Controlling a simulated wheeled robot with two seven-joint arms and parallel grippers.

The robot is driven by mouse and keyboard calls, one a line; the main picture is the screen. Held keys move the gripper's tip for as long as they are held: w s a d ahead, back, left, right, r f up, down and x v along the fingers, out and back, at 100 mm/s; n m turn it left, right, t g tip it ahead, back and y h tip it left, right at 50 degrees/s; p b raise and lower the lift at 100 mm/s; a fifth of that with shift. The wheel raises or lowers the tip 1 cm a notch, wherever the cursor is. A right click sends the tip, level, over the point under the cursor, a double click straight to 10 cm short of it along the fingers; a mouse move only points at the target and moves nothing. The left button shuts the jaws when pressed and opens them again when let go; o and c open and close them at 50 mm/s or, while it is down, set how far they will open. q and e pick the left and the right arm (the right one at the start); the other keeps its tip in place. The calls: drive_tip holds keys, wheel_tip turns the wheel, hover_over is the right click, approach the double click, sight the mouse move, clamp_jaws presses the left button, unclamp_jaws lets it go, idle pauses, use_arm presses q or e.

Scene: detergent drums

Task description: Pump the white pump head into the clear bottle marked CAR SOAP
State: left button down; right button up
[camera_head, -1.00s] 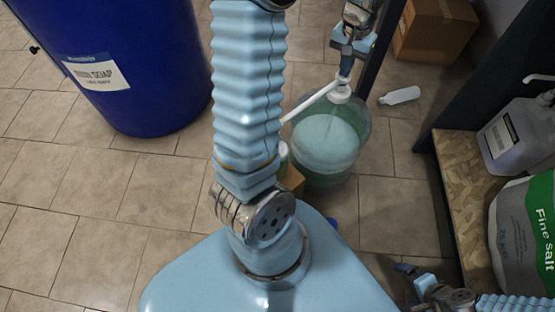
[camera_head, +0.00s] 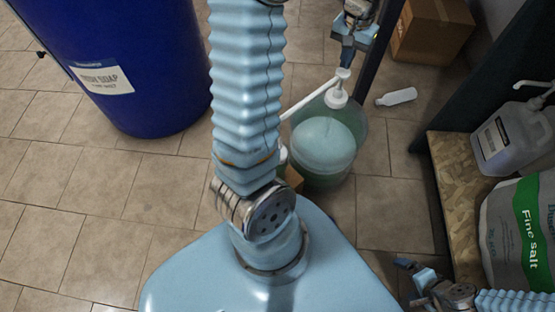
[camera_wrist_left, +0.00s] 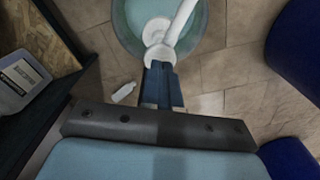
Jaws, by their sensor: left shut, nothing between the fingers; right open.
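The white pump head (camera_head: 343,74) stands on a translucent green drum (camera_head: 326,168) with pale liquid inside. Its long spout (camera_head: 308,101) runs down-left, and its end goes behind my column. My left gripper (camera_head: 346,67) is shut and empty, pointing down just over the top of the pump head. The wrist view shows the shut fingertips (camera_wrist_left: 159,68) at the pump head (camera_wrist_left: 157,32); I cannot tell touching from just apart. A sliver of a pale bottle (camera_head: 283,155) shows below the spout beside my column; no label shows. My right gripper (camera_head: 410,268) is open and empty, low at right.
A small cardboard box (camera_head: 293,180) is partly hidden behind my column. A blue drum (camera_head: 150,75) stands left. A white bottle (camera_head: 396,96) lies on the floor. A large carton (camera_head: 432,30), a grey jug (camera_head: 512,138) and a Fine salt sack (camera_head: 520,225) are at right. Floor at left is clear.

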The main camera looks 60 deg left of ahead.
sight(343, 74)
use_arm(q)
drive_tip(key=shift+f, duration=0.15)
drive_tip(key=shift+f+b, duration=2.05)
drive_tip(key=shift+f, duration=0.7)
drive_tip(key=shift+r, duration=0.2)
wheel_tip(343, 74, up, 6)
drive_tip(key=p, duration=0.5)
drive_tip(key=shift+f, duration=0.3)
